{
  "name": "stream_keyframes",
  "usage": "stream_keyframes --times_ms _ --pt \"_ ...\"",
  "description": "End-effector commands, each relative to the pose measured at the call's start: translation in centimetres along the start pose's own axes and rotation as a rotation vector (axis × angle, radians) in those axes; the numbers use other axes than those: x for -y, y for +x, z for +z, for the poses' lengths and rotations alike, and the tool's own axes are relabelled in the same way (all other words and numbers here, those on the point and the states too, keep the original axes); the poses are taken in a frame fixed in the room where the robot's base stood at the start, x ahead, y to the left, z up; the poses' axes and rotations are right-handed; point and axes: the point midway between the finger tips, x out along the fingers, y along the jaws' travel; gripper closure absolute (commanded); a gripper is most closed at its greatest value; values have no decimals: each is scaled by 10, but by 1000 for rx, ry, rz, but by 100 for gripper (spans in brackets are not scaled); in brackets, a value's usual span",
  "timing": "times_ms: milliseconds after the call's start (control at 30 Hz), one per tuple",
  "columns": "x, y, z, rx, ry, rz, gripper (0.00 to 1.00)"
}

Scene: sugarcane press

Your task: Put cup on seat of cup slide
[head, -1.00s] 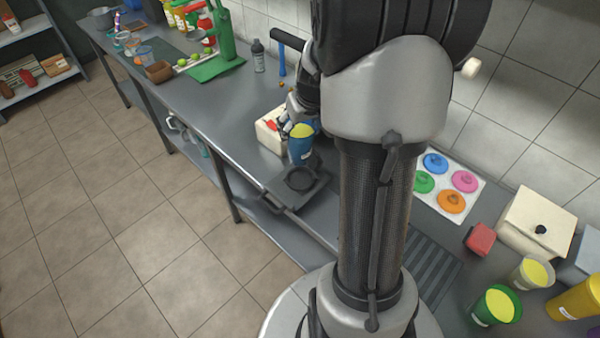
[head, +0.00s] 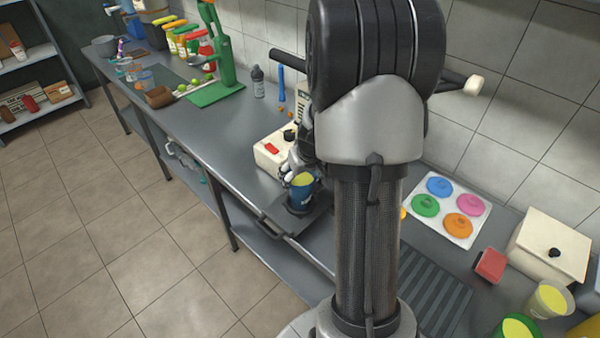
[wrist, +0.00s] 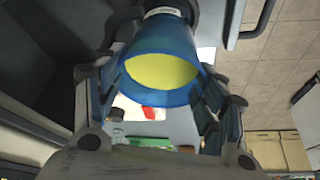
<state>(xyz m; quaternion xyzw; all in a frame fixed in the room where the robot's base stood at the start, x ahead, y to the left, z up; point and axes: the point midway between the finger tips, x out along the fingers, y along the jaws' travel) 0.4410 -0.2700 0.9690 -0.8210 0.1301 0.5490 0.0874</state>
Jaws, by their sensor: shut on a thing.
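The blue cup (head: 301,192) holds yellow contents and is upright in the head view. It also fills the upper middle of the wrist view (wrist: 158,62). My gripper (head: 297,170) is shut on the cup, with a finger on each side of it in the wrist view. The cup slide (head: 270,222) is a dark plate with a handle at the counter's front edge. The cup is at its round seat and covers most of it. I cannot tell whether the cup's base touches the seat.
A cream machine with a red part (head: 270,149) stands just behind the cup. A white tray of coloured lids (head: 457,228), a red block (head: 490,264) and a cream box (head: 549,245) are to the right.

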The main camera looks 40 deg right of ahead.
Motion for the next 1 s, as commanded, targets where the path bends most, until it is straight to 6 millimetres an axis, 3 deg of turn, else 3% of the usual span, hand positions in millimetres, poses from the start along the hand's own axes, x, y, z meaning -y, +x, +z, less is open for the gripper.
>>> stream_keyframes --times_ms 333,367,400,633,1000 --pt "0 2 0 -3 -1 1 92" --pt "0 2 1 -1 0 0 34" --pt "0 2 0 -1 -1 0 31" --pt "0 2 0 -1 0 0 16" --pt "0 1 0 -1 -1 0 15"
